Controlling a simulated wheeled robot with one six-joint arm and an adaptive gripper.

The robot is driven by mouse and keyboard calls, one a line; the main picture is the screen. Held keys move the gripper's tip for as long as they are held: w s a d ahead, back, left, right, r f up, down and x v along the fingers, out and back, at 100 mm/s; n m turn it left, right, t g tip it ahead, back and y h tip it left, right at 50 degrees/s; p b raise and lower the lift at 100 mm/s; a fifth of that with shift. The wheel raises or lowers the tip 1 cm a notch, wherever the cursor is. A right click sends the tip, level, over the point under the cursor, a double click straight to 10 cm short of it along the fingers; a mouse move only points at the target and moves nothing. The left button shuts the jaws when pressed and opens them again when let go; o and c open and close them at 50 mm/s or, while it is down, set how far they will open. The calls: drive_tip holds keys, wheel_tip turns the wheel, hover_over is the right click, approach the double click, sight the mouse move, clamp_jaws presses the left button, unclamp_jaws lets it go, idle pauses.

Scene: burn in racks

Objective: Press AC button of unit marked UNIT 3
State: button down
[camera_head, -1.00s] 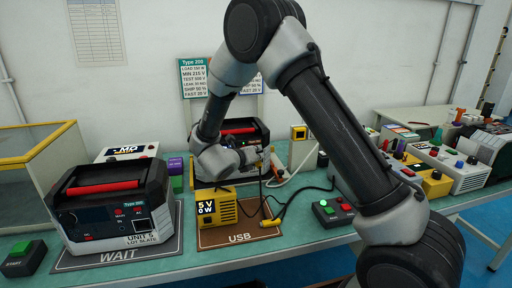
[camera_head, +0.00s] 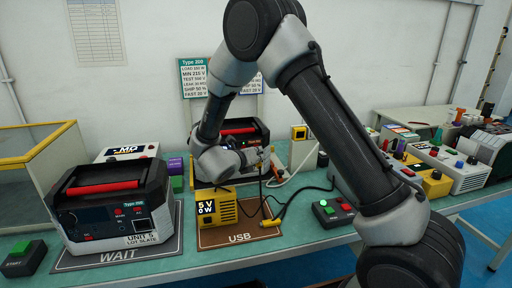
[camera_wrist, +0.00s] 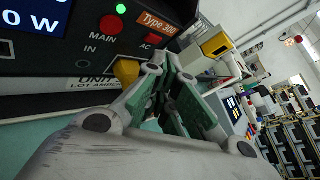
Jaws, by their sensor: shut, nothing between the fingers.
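A dark unit with a red handle (camera_head: 238,129) stands at the back of the bench, its front largely hidden by my arm. In the wrist view its dark front panel (camera_wrist: 60,45) shows a large red MAIN button (camera_wrist: 111,25), a red AC button (camera_wrist: 154,41) beside an orange Type 300 label, and a lit green lamp. A white "UNIT" label (camera_wrist: 88,83) reads LOT AMBER in part; its number is hidden. My gripper (camera_wrist: 157,70) is shut and empty, its tips just below the AC button in the picture; contact cannot be told. The gripper (camera_head: 258,156) also shows in the head view.
Another unit (camera_head: 112,208), marked UNIT 5 LOT SLATE, stands on the WAIT mat. A yellow meter (camera_head: 216,207) reading 5 V, 0 W sits on the USB mat with a cable. A red-green button box (camera_head: 333,211) is to the right. More instruments line the right side.

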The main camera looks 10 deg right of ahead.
drive_tip(key=s, duration=0.6)
idle(0.7)
drive_tip(key=s, duration=0.8)
idle(0.6)
